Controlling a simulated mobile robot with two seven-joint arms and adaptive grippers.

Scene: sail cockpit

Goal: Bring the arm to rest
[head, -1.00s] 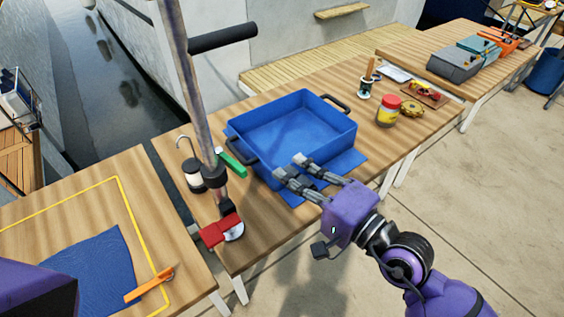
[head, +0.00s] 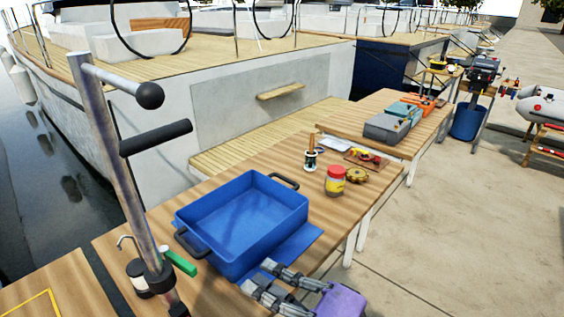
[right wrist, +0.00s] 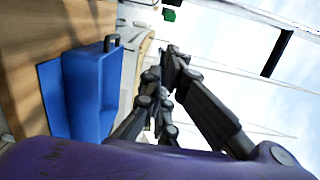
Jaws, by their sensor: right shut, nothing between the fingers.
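My right gripper (head: 258,277) is at the bottom of the head view, just in front of the blue tub (head: 292,214). Its fingers are shut and hold nothing. Its purple wrist is cut off by the lower edge. In the right wrist view, the dark fingers (right wrist: 162,78) stand out against sky and boat, with the blue tub (right wrist: 84,92) to their left. My left gripper is out of view.
The tub stands on a blue mat (head: 300,243) on a wooden bench (head: 345,207). A red-lidded jar (head: 335,182), a green-handled tool (head: 180,262) and a tall metal post (head: 122,165) with black handles are around it. Open paving (head: 450,220) lies to the right.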

